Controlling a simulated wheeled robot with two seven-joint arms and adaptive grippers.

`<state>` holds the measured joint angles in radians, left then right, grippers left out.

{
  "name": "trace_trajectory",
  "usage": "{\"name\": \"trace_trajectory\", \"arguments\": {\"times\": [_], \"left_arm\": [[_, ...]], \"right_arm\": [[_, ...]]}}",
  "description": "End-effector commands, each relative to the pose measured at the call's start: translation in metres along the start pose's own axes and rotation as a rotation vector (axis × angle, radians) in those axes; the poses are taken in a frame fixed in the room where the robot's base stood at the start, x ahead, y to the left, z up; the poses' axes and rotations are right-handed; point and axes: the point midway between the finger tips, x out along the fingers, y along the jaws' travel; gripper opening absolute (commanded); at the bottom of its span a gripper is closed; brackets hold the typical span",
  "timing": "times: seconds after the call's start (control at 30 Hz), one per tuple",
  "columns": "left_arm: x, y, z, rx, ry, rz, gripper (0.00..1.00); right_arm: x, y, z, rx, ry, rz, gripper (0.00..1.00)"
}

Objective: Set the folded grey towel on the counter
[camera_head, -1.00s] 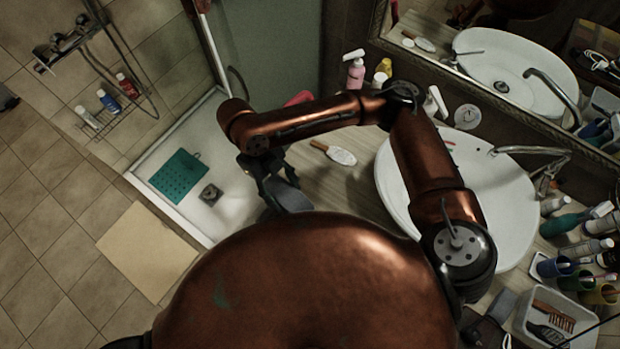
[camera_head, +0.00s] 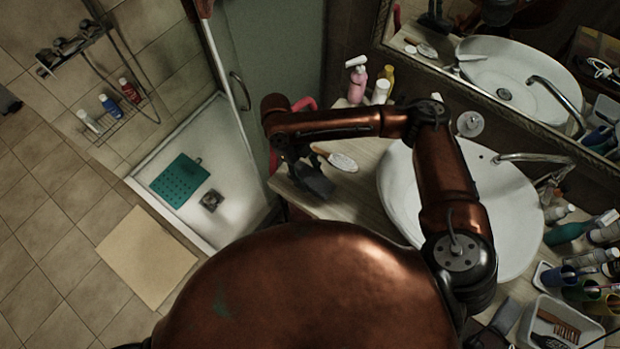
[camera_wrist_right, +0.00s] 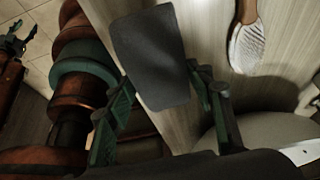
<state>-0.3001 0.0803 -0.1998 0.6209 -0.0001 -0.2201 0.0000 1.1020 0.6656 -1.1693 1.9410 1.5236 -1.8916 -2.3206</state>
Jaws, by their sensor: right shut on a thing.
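The folded grey towel (camera_head: 313,182) is a small dark slab over the left end of the wooden counter (camera_head: 358,203). My right gripper (camera_head: 297,163) is shut on it. In the right wrist view the towel (camera_wrist_right: 148,50) sticks out beyond the fingers of the right gripper (camera_wrist_right: 160,88), with pale wood grain behind it. I cannot tell if the towel touches the counter. At the left edge of the right wrist view is what looks like my left gripper (camera_wrist_right: 14,40), too small and dark to read.
A hairbrush (camera_head: 338,160) lies close beside the towel. The white basin (camera_head: 500,210) stands to the right. Pink (camera_head: 357,80) and yellow (camera_head: 386,76) bottles stand at the back. The shower tray with a teal mat (camera_head: 180,180) is left of the counter. Bare counter shows between towel and basin.

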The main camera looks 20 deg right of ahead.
Motion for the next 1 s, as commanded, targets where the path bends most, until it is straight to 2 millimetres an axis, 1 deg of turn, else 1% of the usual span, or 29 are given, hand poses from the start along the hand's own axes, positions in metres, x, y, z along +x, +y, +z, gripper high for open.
{"name": "trace_trajectory", "arguments": {"times": [0.1,0.2,0.3,0.6,0.63,0.87,1.0], "left_arm": [[0.001,0.000,0.000,0.000,0.000,0.000,0.40],[0.001,0.000,0.000,0.000,0.000,0.000,0.40],[0.001,0.000,0.000,0.000,0.000,0.000,0.40],[0.002,0.000,0.000,0.000,-0.001,0.000,0.40],[0.002,0.000,0.000,0.000,-0.001,0.000,0.40],[0.002,0.001,0.000,0.000,-0.001,0.001,0.40],[0.002,0.001,0.001,0.000,-0.001,0.001,0.40]], "right_arm": [[0.011,-0.008,0.004,0.003,0.003,0.000,0.25],[0.026,-0.006,0.010,0.001,0.003,0.000,0.25],[0.035,-0.007,0.015,0.001,0.001,0.000,0.25],[0.036,-0.007,0.016,0.001,0.000,-0.001,0.25],[0.037,-0.007,0.016,0.001,0.000,-0.001,0.49],[0.036,-0.007,0.015,0.001,0.000,-0.001,0.65],[0.036,-0.007,0.015,0.001,0.000,-0.001,0.66]]}}
